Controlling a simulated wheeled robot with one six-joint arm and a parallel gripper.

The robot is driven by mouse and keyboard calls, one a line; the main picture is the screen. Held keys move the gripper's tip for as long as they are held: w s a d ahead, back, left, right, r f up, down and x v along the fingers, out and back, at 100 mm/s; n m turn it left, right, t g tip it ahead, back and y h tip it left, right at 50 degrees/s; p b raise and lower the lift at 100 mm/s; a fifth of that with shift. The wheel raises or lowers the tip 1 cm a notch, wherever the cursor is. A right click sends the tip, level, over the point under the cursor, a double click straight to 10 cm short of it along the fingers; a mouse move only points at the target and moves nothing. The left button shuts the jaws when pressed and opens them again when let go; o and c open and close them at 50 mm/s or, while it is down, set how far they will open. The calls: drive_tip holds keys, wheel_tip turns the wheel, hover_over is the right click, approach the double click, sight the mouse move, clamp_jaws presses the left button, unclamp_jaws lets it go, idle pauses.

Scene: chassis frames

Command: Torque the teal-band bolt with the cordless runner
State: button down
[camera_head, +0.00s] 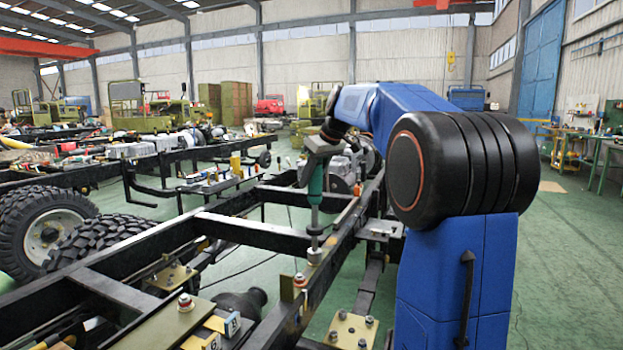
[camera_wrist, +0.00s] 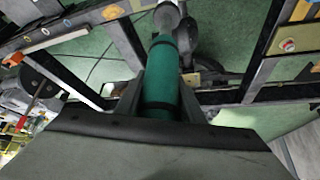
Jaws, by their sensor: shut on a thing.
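The cordless runner (camera_head: 315,188), a slim green tool with a grey lower end, hangs nearly upright from my gripper (camera_head: 320,150). In the wrist view its green body (camera_wrist: 162,75) lies between the two dark fingers of my gripper (camera_wrist: 161,100), which are shut on it. The runner's lower end is at a grey cylindrical piece (camera_head: 314,256) on the chassis rail (camera_head: 345,225); I cannot tell whether they touch. I cannot make out a teal band on any bolt. A bolt with a reddish band (camera_head: 300,281) stands just nearer on the rail.
Another red-banded bolt (camera_head: 185,302) stands on a plate at the front, near numbered tags (camera_head: 232,323). A bracket with several bolts (camera_head: 350,330) lies right of the rail. Large tyres (camera_head: 45,232) stand at left. Green floor is clear at right.

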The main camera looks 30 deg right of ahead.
drive_tip(key=shift+f, duration=0.5)
idle(1.3)
drive_tip(key=shift+r, duration=0.25)
idle(1.7)
drive_tip(key=shift+r, duration=1.55)
drive_tip(key=shift+r, duration=2.4)
